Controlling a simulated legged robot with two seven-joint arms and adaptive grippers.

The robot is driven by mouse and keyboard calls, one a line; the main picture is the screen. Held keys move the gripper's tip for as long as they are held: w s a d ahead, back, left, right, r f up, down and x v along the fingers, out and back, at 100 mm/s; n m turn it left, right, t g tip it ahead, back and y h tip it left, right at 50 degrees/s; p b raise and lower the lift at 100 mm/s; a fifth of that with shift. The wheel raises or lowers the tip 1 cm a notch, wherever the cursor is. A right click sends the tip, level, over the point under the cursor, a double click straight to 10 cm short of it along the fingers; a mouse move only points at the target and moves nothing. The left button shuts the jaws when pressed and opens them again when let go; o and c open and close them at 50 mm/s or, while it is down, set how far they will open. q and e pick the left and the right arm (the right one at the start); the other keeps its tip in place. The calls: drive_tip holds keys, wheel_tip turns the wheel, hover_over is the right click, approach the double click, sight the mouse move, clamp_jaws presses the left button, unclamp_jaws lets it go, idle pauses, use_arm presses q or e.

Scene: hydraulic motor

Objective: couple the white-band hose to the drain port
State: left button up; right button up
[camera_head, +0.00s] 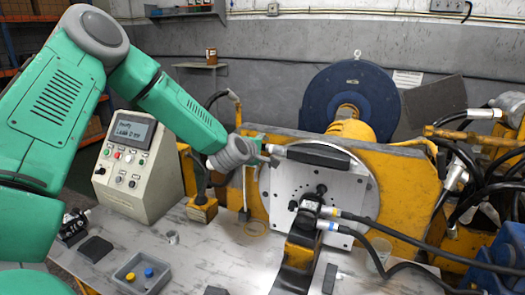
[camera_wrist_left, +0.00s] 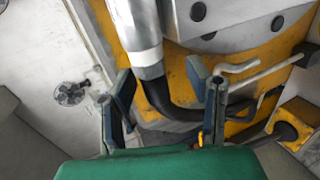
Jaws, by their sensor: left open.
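My left gripper (camera_head: 268,153) is at the upper left of the round metal faceplate (camera_head: 283,185). In the left wrist view its two fingers (camera_wrist_left: 165,100) are wide apart. In the head view, two hoses with a yellow band (camera_head: 336,212) and a blue band (camera_head: 333,226) run from the black motor block (camera_head: 302,225). Which opening is the drain port cannot be told. My right gripper is out of view.
A control box (camera_head: 135,165) with a screen stands left on the bench. A grey tray (camera_head: 141,272) with a blue and a yellow cap is at the front. Dark hoses (camera_head: 465,190) crowd the right side. The bench between tray and motor bracket is mostly clear.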

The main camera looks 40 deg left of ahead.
use_arm(q)
drive_tip(key=shift+d+r, duration=0.3)
drive_tip(key=shift+d, duration=0.35)
drive_tip(key=shift+d+r, duration=0.25)
drive_tip(key=shift+d, duration=0.35)
drive_tip(key=shift+a+f, duration=0.15)
drive_tip(key=shift+a, duration=0.35)
drive_tip(key=shift+d, duration=0.3)
drive_tip(key=shift+c, duration=1.3)
drive_tip(key=shift+d+r, duration=0.2)
drive_tip(key=shift+d, duration=0.05)
clamp_jaws()
drive_tip(key=shift+a, duration=0.1)
drive_tip(key=shift+w+a+r, duration=0.1)
drive_tip(key=shift+a, duration=0.05)
